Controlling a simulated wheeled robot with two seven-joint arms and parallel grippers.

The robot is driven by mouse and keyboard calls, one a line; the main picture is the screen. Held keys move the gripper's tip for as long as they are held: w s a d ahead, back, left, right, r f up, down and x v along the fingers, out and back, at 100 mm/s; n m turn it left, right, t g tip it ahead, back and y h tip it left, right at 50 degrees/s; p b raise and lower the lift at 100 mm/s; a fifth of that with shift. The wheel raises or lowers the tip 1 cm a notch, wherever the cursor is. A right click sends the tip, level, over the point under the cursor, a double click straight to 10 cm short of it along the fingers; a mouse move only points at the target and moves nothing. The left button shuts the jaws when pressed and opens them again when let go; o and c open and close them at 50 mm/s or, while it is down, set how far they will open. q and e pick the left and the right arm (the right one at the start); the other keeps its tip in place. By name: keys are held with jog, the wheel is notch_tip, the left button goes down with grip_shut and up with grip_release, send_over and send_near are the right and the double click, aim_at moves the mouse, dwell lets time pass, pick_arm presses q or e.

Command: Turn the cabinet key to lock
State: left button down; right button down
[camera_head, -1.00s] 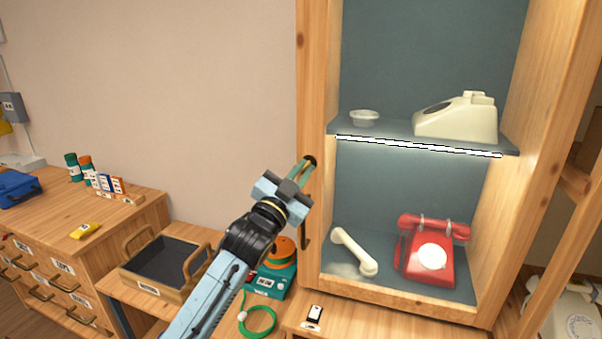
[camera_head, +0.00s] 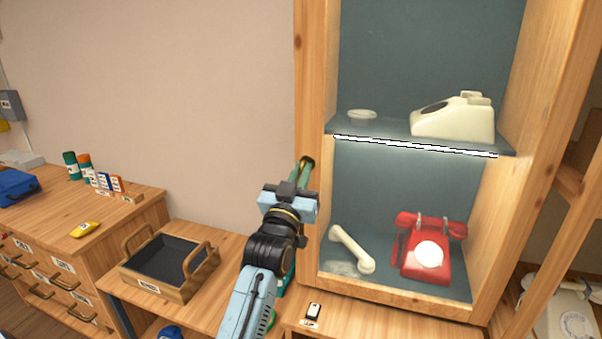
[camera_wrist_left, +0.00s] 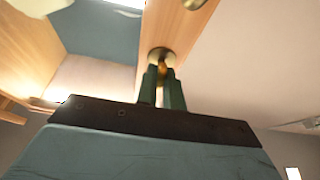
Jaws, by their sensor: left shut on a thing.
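The wooden cabinet (camera_head: 309,80) stands open-fronted at centre right. My left gripper (camera_head: 305,168) is at the front of its left post, about level with the lower compartment's top. In the left wrist view, a round brass lock plate (camera_wrist_left: 161,55) sits on the post, and the green fingers (camera_wrist_left: 163,86) are shut on the small brass key (camera_wrist_left: 162,70) in front of it. The fingers hide most of the key, so its exact angle cannot be told. My right gripper is not in view.
The cabinet's shelf holds a cream phone body (camera_head: 455,119) and a small dish (camera_head: 361,116). Below are a red dial phone (camera_head: 412,262) and a cream handset (camera_head: 352,250). A handled tray (camera_head: 150,286) stands on the bench left of my arm.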

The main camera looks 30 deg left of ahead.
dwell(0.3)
pick_arm(q)
jog(key=c, duration=1.5)
grip_release()
jog(key=b+v, duration=0.1)
jog(key=v, duration=1.2)
jog(key=shift+s+f+b, duration=0.1)
jog(key=shift+s+b, duration=0.05)
jog(key=shift+b, duration=0.15)
